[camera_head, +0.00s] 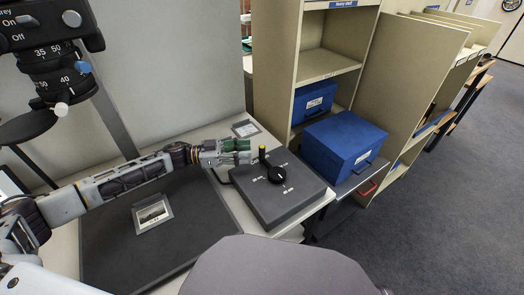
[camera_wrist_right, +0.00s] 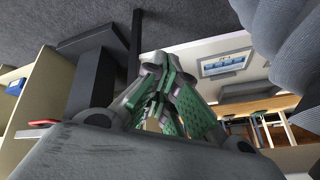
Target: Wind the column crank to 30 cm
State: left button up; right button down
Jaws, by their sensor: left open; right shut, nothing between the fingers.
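In the right wrist view my right gripper (camera_wrist_right: 155,118) is shut and empty, away from the crank. The column (camera_head: 55,65) with dials and printed scale numbers stands at upper left.
A photograph (camera_head: 152,213) lies on the dark mat (camera_head: 110,250) on the table. A small card (camera_head: 245,128) lies behind the gripper. Blue boxes (camera_head: 342,145) and beige shelves (camera_head: 400,80) stand right of the control box. Open carpet (camera_head: 440,210) lies at right.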

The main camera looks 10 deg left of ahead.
aim_at(262, 150)
pick_arm(q)
jog(key=shift+b+x, duration=0.85)
jog(key=shift+x, duration=2.3)
pick_arm(e)
jog(key=shift+t+y, duration=0.3)
jog(key=shift+t, duration=0.1)
jog(key=shift+a+f, duration=0.2)
jog(key=shift+f, duration=0.9)
jog(key=shift+a+f, duration=0.15)
jog(key=shift+f, duration=0.9)
pick_arm(q)
jog(key=shift+c, duration=0.4)
pick_arm(e)
jog(key=shift+r, duration=0.1)
pick_arm(q)
grip_shut()
pick_arm(e)
jog(key=shift+w+r, duration=0.1)
jog(key=shift+r, duration=0.1)
